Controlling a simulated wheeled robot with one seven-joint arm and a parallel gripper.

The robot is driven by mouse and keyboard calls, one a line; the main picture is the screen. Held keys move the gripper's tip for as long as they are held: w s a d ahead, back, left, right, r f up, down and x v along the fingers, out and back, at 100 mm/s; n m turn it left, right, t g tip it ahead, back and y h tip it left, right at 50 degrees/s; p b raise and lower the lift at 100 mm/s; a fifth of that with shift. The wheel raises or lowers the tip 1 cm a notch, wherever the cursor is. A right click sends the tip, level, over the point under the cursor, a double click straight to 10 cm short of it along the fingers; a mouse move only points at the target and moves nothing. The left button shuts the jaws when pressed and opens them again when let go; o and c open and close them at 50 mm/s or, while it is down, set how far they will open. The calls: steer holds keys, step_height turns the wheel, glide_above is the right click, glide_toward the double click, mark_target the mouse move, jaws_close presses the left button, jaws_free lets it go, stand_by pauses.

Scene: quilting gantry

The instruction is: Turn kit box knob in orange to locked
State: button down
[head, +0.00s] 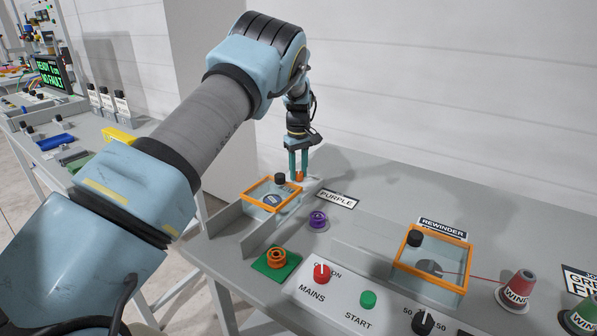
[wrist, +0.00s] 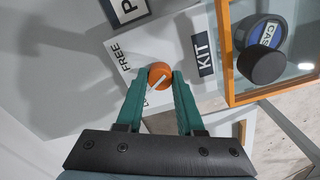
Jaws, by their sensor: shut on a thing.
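The orange kit box knob (wrist: 160,74) sits on a white plate (wrist: 128,58) printed FREE and KIT. My gripper (wrist: 160,84) is shut on the knob, with one teal finger on each side of it. A pale mark shows on the knob's near side, but I cannot tell its setting. In the head view my gripper (head: 298,174) points down at the orange knob (head: 299,177), beside the orange-framed kit box (head: 249,195). The box has a clear lid with a black handle (wrist: 264,64), and a round labelled thing lies under it.
A PURPLE sign (head: 337,200) and a purple spool (head: 318,220) are near the knob. An orange spool (head: 277,258) stands on a green pad. The orange-framed rewinder box (head: 432,287), red MAINS knob (head: 322,272) and green START button (head: 368,299) are at the right front.

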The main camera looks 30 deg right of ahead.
mark_target(298, 172)
steer(key=shift+w, duration=0.1)
steer(key=c, duration=0.5)
jaws_free()
steer(key=shift+r, duration=0.15)
step_height(298, 172, up, 11)
steer(key=shift+f+b, duration=0.2)
steer(key=shift+b, duration=1.05)
